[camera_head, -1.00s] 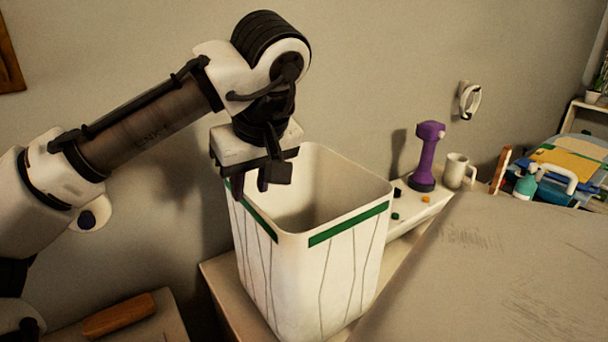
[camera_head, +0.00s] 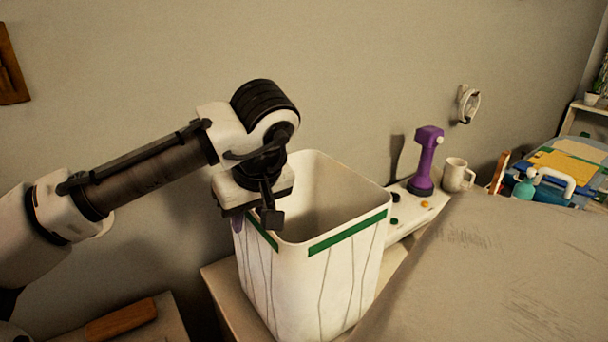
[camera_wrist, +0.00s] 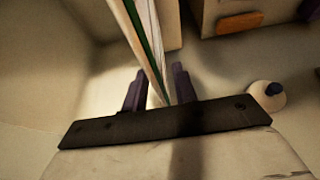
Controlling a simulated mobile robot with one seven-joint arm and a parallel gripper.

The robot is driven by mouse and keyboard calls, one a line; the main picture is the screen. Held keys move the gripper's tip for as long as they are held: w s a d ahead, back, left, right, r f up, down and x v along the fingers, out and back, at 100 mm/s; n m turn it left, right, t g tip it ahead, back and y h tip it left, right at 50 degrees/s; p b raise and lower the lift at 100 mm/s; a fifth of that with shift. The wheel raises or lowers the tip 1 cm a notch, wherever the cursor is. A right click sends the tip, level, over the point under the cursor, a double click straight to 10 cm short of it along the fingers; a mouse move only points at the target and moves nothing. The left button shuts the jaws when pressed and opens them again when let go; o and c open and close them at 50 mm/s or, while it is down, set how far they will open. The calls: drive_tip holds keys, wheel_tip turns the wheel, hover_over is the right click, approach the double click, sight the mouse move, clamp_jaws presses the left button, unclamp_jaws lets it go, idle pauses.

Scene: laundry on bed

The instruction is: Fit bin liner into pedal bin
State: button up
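The white bin (camera_head: 345,178) stands upright and open-topped in the middle of the head view. White sides with thin dark fold-like lines (camera_head: 312,285) and a green band (camera_head: 350,228) below the rim cover its outside; I cannot tell where liner and bin part. My gripper (camera_head: 254,222) is at the bin's left rim, pointing down, one finger inside and one outside. In the wrist view my gripper (camera_wrist: 159,88) is open, its dark fingers on either side of the thin wall with the green band (camera_wrist: 144,32). I see no closed grip on the wall.
A purple upright tool (camera_head: 426,162) and a white mug (camera_head: 455,176) stand on a ledge behind the bin. A large grey-brown surface (camera_head: 500,270) lies to the right. A brown-handled object (camera_head: 122,318) lies low at the left. The wall is close behind.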

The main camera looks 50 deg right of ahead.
drive_tip(key=shift+f, duration=0.15)
idle(0.3)
clamp_jaws()
